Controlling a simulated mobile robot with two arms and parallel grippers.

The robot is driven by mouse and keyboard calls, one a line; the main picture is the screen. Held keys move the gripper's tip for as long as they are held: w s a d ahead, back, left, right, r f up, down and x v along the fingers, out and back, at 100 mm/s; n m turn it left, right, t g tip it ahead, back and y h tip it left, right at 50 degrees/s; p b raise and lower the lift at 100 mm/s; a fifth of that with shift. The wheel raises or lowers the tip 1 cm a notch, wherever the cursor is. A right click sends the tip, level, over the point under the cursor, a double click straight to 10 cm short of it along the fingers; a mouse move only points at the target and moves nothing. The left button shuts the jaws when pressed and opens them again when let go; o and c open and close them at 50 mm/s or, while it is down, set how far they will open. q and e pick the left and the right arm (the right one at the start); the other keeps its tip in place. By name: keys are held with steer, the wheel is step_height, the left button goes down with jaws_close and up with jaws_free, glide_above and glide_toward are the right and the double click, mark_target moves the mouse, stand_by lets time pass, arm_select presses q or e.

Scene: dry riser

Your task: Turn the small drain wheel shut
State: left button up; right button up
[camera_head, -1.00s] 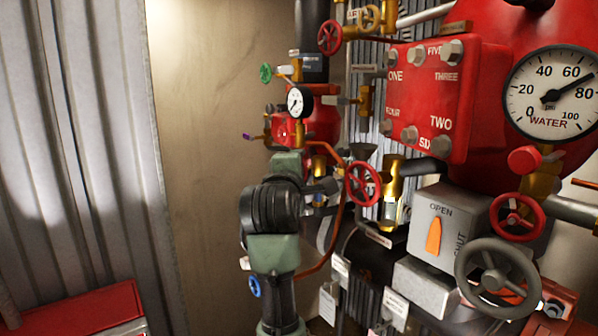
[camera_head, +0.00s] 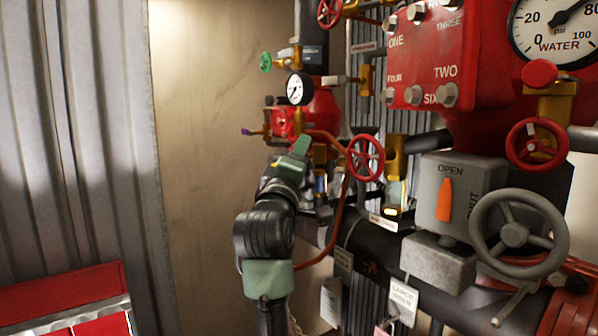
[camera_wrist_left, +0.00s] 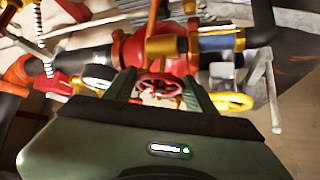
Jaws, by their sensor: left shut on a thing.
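In the left wrist view a small red wheel (camera_wrist_left: 160,87) sits between the two green fingers of my left gripper (camera_wrist_left: 160,88), in front of a red valve body (camera_wrist_left: 130,48). The jaws are shut on this wheel; the exact contact at its rim is hard to see. In the head view my left gripper (camera_head: 298,152) reaches in among the pipes below the small gauge, and the wheel it holds is hidden or cannot be told apart there. No label shows which wheel is the drain wheel. My right gripper is in neither view.
Close right of my gripper are a copper pipe (camera_head: 341,220) and another red wheel (camera_head: 366,158). A large grey wheel (camera_head: 518,233) and an orange lever (camera_head: 444,200) are farther right. The wall at left is clear.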

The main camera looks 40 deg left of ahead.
arm_select(q)
steer(key=shift+f+m+t+b, duration=0.15)
steer(key=shift+m+t+b, duration=0.15)
steer(key=shift+m, duration=0.1)
steer(key=o, duration=1.4)
steer(key=shift+s+f+b, duration=0.1)
steer(key=shift+s+b, duration=0.1)
steer(key=shift+b, duration=0.1)
steer(key=shift+s+d+b, duration=0.7)
steer(key=shift+s+d, duration=0.2)
steer(key=shift+s, duration=1.05)
steer(key=shift+s+d+b, duration=0.65)
steer(key=shift+s+d, duration=0.3)
steer(key=shift+s, duration=0.95)
steer(key=shift+s+d+b, duration=0.7)
steer(key=shift+s+d, duration=0.2)
steer(key=shift+s, duration=1.05)
